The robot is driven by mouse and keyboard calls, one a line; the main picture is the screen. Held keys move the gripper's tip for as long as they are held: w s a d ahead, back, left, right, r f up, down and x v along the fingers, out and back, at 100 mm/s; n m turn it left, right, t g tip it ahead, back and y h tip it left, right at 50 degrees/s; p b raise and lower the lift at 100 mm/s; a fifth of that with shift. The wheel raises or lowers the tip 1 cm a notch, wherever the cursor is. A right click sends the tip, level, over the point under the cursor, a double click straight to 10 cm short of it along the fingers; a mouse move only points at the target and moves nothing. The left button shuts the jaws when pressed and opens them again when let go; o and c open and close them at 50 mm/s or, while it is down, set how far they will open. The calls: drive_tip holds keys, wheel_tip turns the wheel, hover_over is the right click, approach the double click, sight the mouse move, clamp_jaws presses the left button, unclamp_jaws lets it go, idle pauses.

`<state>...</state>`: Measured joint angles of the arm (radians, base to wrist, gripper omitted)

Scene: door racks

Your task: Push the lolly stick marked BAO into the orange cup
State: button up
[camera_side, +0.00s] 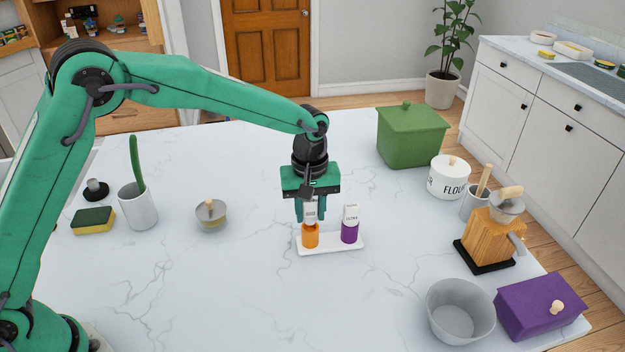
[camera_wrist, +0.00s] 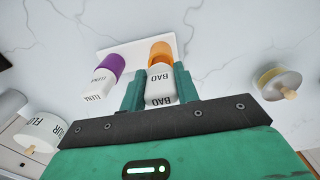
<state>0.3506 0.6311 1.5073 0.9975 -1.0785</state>
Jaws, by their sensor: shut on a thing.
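The lolly stick marked BAO (camera_wrist: 160,82) is white and upright between the fingers of my gripper (camera_side: 311,211), which is shut on it. In the wrist view, my gripper (camera_wrist: 157,90) has one finger on each side of it. Its lower end meets the orange cup (camera_side: 310,237), which also shows in the wrist view (camera_wrist: 161,49). How deep the stick sits in the cup is hard to tell. A second white stick, marked ELENA (camera_wrist: 100,84), stands in the purple cup (camera_side: 350,233). Both cups stand on a white tray (camera_side: 330,249).
A glass bowl with a lid (camera_side: 211,215) stands to the left. A green box (camera_side: 411,135), a flour jar (camera_side: 448,178), a wooden grinder (camera_side: 489,237), a grey bowl (camera_side: 460,311) and a purple box (camera_side: 541,305) stand to the right. The table in front of the tray is clear.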

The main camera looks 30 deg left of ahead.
drive_tip(key=shift+f, duration=1.2)
idle(0.4)
drive_tip(key=o, duration=1)
drive_tip(key=shift+r, duration=0.15)
drive_tip(key=shift+r, duration=3.75)
drive_tip(key=shift+a+r, duration=0.1)
